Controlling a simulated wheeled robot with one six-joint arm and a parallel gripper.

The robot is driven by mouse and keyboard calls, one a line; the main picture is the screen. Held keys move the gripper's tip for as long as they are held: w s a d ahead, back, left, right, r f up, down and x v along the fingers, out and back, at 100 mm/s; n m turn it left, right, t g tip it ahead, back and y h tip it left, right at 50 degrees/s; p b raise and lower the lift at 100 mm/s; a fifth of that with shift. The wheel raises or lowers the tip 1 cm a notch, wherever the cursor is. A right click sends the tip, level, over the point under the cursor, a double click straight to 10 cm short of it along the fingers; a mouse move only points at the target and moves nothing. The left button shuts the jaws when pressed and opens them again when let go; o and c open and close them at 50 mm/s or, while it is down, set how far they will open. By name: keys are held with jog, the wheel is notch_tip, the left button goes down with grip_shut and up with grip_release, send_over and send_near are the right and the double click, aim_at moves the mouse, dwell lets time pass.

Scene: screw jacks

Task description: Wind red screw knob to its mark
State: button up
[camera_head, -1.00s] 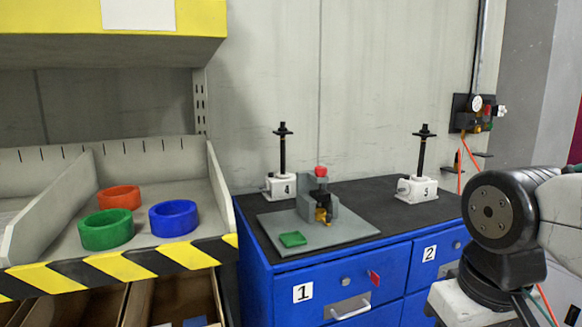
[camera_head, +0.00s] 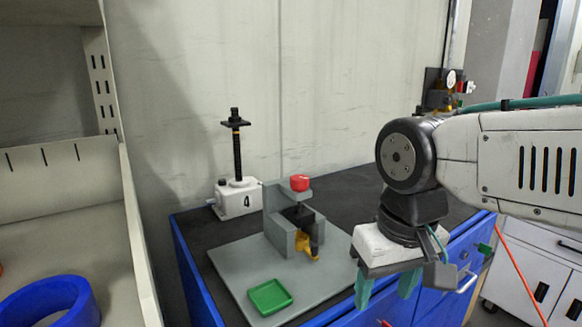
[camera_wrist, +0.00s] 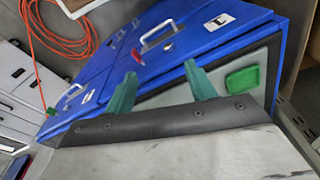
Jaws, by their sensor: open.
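The red screw knob (camera_head: 300,183) sits on top of a grey fixture (camera_head: 277,234) on a grey base plate (camera_head: 232,279) on the blue cabinet. A dark block with a yellow part (camera_head: 306,245) is below the knob. A green square tray (camera_head: 270,297) lies on the plate's front; it also shows in the wrist view (camera_wrist: 242,79). My gripper (camera_head: 386,288) is open and empty, right of the fixture, near the cabinet's front edge. Its two green fingers (camera_wrist: 160,88) stand apart in the wrist view. The knob's mark is too small to make out.
A white screw jack labelled 4 (camera_head: 238,199) stands behind the fixture, its black spindle upright. A blue ring (camera_head: 50,302) lies on the shelf at left. An orange hose (camera_wrist: 60,40) lies coiled on the floor.

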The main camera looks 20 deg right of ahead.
jog(key=w+r+m, duration=1)
jog(key=w+m, duration=0.1)
jog(key=m, duration=0.3)
notch_tip(320, 180, up, 7)
jog(key=m+g, duration=0.1)
jog(key=m, duration=1.4)
send_over(299, 177)
jog(key=shift+s+f, duration=0.2)
jog(key=shift+s, duration=0.05)
jog(key=shift+w, duration=0.15)
jog(key=shift+f, duration=0.3)
notch_tip(299, 177, down, 7)
jog(key=shift+c, duration=0.3)
jog(key=c, duration=0.9)
